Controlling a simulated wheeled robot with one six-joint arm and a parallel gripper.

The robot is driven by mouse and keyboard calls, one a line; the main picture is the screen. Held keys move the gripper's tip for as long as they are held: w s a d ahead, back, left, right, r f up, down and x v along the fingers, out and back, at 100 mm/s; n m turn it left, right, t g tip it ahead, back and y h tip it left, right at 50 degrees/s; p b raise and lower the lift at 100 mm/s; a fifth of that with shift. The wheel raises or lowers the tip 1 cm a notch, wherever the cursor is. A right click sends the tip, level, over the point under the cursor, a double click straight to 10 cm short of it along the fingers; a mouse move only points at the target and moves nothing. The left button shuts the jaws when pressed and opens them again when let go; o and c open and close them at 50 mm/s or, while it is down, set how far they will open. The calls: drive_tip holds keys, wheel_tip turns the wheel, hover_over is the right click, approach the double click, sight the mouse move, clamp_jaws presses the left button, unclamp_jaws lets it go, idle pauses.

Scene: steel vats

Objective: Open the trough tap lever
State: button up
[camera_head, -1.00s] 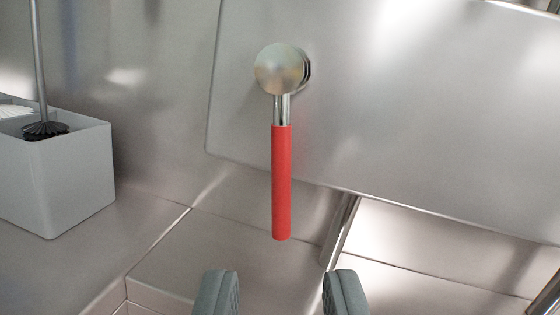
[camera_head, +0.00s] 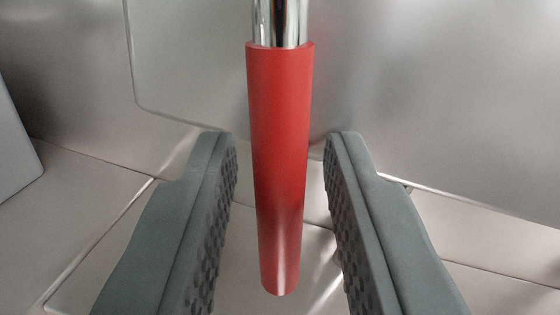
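The trough tap lever (camera_head: 279,150) hangs straight down in the middle of the view. It has a red grip sleeve, and a chrome rod (camera_head: 280,22) shows above it. The lever's round hub is out of the frame now. My gripper (camera_head: 281,150) is open, with one grey ribbed finger on each side of the red sleeve. A gap shows between the sleeve and each finger. I cannot tell exactly how deep the sleeve sits between the fingers.
A flat steel panel (camera_head: 440,110) stands behind the lever. Steel ledges and seams (camera_head: 90,200) run below it. Part of a light grey box (camera_head: 12,150) shows at the left edge.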

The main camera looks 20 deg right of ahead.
sight(117, 9)
clamp_jaws()
drive_tip(key=shift+a, duration=0.15)
drive_tip(key=a+m, duration=0.1)
drive_tip(key=m, duration=0.1)
drive_tip(key=w+a+m, duration=0.1)
drive_tip(key=m, duration=0.1)
drive_tip(key=shift+a+m+t, duration=0.25)
drive_tip(key=shift+m+t, duration=0.05)
drive_tip(key=shift+t, duration=0.1)
drive_tip(key=m, duration=0.1)
drive_tip(key=a+m, duration=0.1)
drive_tip(key=m, duration=0.1)
drive_tip(key=a+r+m+h, duration=0.1)
drive_tip(key=shift+w+a+m+t, duration=0.2)
drive_tip(key=shift+w+m+t, duration=0.1)
drive_tip(key=shift+m+t, duration=0.1)
drive_tip(key=shift+w+a+r+m+h, duration=0.15)
drive_tip(key=shift+a+r+m+h, duration=0.2)
drive_tip(key=shift+m, duration=0.75)
drive_tip(key=shift+w+a+r+m+h, duration=0.1)
drive_tip(key=shift+a+r+m+h, duration=0.25)
drive_tip(key=shift+m, duration=0.75)
drive_tip(key=shift+a+r, duration=0.1)
unclamp_jaws()
